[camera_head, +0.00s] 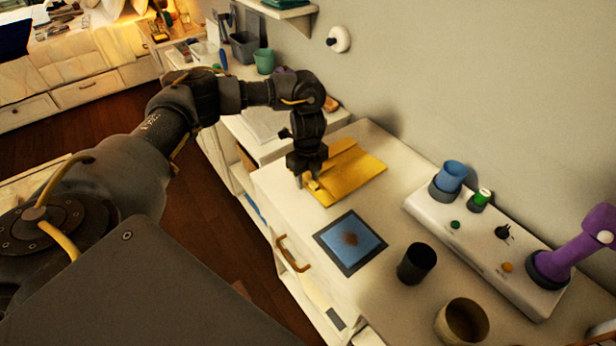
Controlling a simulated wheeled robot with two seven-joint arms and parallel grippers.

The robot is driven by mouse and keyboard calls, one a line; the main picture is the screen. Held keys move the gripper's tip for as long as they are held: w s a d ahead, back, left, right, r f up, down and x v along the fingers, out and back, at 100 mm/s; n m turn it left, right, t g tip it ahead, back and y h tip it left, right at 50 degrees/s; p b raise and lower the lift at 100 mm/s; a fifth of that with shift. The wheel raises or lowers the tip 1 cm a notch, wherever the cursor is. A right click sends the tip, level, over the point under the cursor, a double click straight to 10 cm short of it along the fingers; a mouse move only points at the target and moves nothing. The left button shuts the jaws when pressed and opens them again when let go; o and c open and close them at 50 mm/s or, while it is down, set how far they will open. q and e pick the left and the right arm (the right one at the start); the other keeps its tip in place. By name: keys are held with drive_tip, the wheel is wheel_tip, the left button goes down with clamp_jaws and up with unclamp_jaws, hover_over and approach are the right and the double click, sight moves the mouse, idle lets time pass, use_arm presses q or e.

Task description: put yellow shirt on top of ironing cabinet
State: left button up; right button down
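The yellow shirt (357,175) lies flat and folded on the white top of a cabinet (283,206), towards its far end. This seems to be the ironing cabinet. My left gripper (311,183) points down at the shirt's left edge, with its fingertips at or very near the cloth. The fingertips are small and dark, so I cannot tell whether they are open or shut on the cloth. My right gripper is not in view.
A blue-faced square item (350,241), a dark cup (416,263) and a brown cup (462,321) stand nearer on the top. A white panel (483,243) with several knobs and a purple lamp-like item (574,250) line the wall side. A bed (84,61) is far left.

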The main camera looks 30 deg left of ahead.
use_arm(q)
drive_tip(key=shift+r, duration=0.15)
wheel_tip(320, 180, up, 12)
idle(0.6)
idle(0.4)
